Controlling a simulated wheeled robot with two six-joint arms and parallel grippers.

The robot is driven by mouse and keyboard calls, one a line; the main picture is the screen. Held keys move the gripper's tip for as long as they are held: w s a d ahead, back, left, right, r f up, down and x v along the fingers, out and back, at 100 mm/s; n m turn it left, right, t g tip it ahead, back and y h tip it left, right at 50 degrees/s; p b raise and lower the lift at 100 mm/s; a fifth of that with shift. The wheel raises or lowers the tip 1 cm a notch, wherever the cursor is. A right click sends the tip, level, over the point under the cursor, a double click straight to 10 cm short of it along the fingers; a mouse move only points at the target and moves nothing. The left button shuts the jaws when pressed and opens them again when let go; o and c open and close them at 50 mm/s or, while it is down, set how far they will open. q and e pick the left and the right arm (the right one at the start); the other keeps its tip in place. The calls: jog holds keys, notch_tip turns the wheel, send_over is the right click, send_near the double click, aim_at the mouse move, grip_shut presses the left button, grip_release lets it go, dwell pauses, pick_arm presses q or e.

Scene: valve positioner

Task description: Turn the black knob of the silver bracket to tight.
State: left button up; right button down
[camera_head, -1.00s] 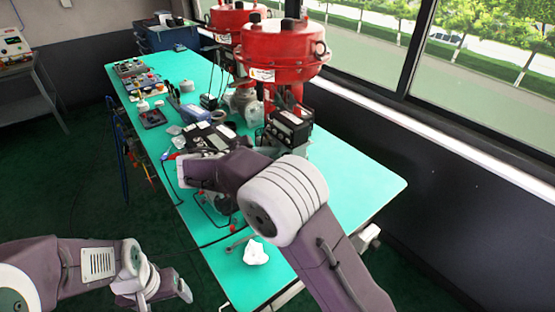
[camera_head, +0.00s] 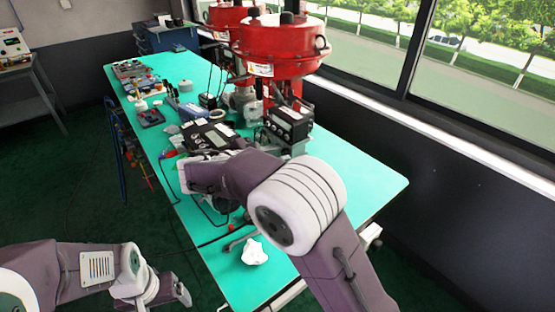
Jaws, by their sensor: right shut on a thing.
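My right arm reaches from the lower right over the green bench, with its wrist bent beside the grey device. My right gripper (camera_head: 186,174) is shut at the end of this wrist, small and partly covered by my own arm links. The black knob cannot be made out, and the contact at the fingertips is hidden. A grey metal bracket (camera_head: 297,148) shows in part below the black positioner box (camera_head: 288,123), under the red actuator; my forearm passes in front of it. My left gripper (camera_head: 180,293) hangs at the lower left, off the bench; its opening is unclear.
The green bench (camera_head: 352,185) is clear at its right end. Red actuators (camera_head: 281,48) stand at the back. A white lump (camera_head: 255,252) lies near the front edge. Windows border the right.

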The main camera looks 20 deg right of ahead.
jog(key=shift+s+f+m+t+b, duration=0.1)
jog(key=shift+m+t+b, duration=0.55)
jog(key=shift+b, duration=0.65)
jog(key=shift+s+f+m+t+b, duration=0.1)
jog(key=shift+m+t+b, duration=0.25)
jog(key=shift+m+b, duration=0.7)
jog(key=c, duration=1.3)
grip_release()
jog(key=shift+o, duration=0.2)
jog(key=shift+r, duration=0.1)
jog(key=p+v, duration=0.1)
jog(key=v, duration=0.8)
